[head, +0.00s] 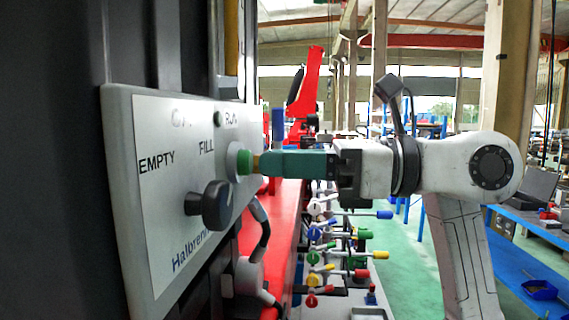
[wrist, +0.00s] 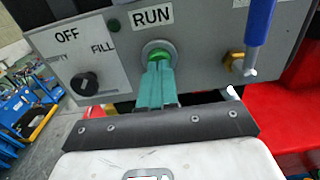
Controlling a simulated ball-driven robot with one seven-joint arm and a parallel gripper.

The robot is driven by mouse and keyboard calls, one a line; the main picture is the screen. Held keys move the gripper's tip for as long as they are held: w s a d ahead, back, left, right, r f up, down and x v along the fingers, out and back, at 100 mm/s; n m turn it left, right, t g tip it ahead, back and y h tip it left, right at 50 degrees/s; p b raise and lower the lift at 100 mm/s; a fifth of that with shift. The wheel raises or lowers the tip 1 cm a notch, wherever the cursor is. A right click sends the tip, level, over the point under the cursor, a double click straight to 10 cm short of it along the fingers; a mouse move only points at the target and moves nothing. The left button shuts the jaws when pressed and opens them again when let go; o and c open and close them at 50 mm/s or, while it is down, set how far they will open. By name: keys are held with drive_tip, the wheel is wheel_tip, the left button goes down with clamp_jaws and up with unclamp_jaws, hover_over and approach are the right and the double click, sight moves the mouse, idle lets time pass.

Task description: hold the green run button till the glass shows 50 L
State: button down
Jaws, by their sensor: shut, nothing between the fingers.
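The green run button (head: 244,162) sits in a pale ring on the grey control panel (head: 122,160). It also shows in the wrist view (wrist: 159,54), below the RUN label. My gripper (head: 259,163) has green fingers, closed together and empty. Its tips are at the button's face and look to be touching it; how far the button is pressed I cannot tell. In the wrist view the fingers (wrist: 160,66) cover the button's lower part. A black selector knob (head: 212,205) stands on the panel by the EMPTY and FILL labels; its setting is unclear. I see no glass with a litre reading.
A small dark round lamp or plug (wrist: 113,25) is on the panel left of RUN. A blue-handled brass valve (wrist: 244,62) stands to the right of the button. Several coloured valve levers (head: 340,258) lie below my arm. Green floor is open beyond.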

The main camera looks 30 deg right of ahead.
drive_tip(key=b+v, duration=0.2)
drive_tip(key=v, duration=1)
drive_tip(key=shift+w+d+r+b, duration=0.15)
drive_tip(key=shift+w+d+b, duration=0.05)
drive_tip(key=shift+d+b, duration=0.1)
idle(0.7)
drive_tip(key=s+b, duration=0.1)
drive_tip(key=b, duration=0.2)
drive_tip(key=shift+s+d+f, duration=0.1)
drive_tip(key=shift+d+f, duration=0.05)
drive_tip(key=shift+f, duration=0.1)
drive_tip(key=shift+b, duration=0.3)
drive_tip(key=shift+r, duration=0.1)
